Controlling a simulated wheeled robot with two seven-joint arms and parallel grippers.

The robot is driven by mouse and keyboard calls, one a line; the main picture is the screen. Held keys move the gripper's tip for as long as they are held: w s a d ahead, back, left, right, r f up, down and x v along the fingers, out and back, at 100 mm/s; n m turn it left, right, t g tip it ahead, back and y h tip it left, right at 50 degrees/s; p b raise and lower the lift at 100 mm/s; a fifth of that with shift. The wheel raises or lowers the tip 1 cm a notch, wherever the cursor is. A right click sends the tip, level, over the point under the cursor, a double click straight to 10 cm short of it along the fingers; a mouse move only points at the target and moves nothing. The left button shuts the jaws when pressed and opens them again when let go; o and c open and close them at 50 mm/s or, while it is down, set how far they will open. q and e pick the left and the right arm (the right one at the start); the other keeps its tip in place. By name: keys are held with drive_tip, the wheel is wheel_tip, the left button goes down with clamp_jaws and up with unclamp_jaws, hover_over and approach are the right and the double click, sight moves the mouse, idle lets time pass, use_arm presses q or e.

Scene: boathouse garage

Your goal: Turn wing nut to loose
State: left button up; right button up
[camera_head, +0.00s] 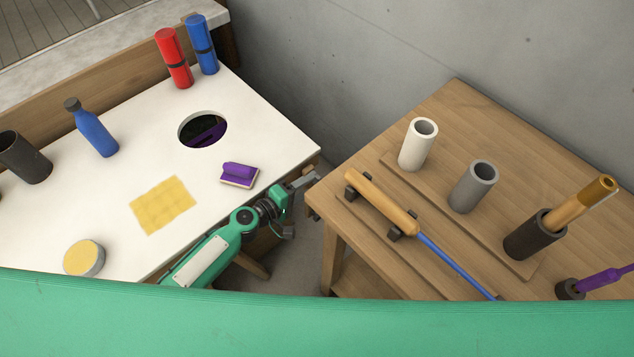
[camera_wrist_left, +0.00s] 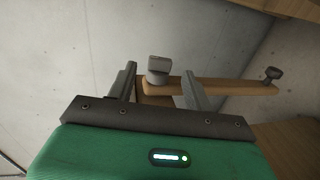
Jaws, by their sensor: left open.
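The wing nut (camera_wrist_left: 158,67) is a grey-brown knob with a flat upright wing on a round base. In the left wrist view it sits at the left end of a wooden bar (camera_wrist_left: 215,86). My left gripper (camera_wrist_left: 156,72) is open, with one finger on each side of the wing nut and a visible gap to each. In the head view my left gripper (camera_head: 305,181) is at the near-left corner of the wooden table; I cannot pick out the wing nut there. My right gripper is not in view.
The wooden table (camera_head: 445,115) holds upright tubes and a wooden-handled tool (camera_head: 380,200) on dark rests. The white worktop (camera_head: 120,175) has a round hole, bottles and a purple brush (camera_head: 239,173). A dark knob (camera_wrist_left: 272,73) stands at the bar's far end. A concrete wall rises behind.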

sight(315, 181)
use_arm(q)
drive_tip(key=shift+x, duration=2.5)
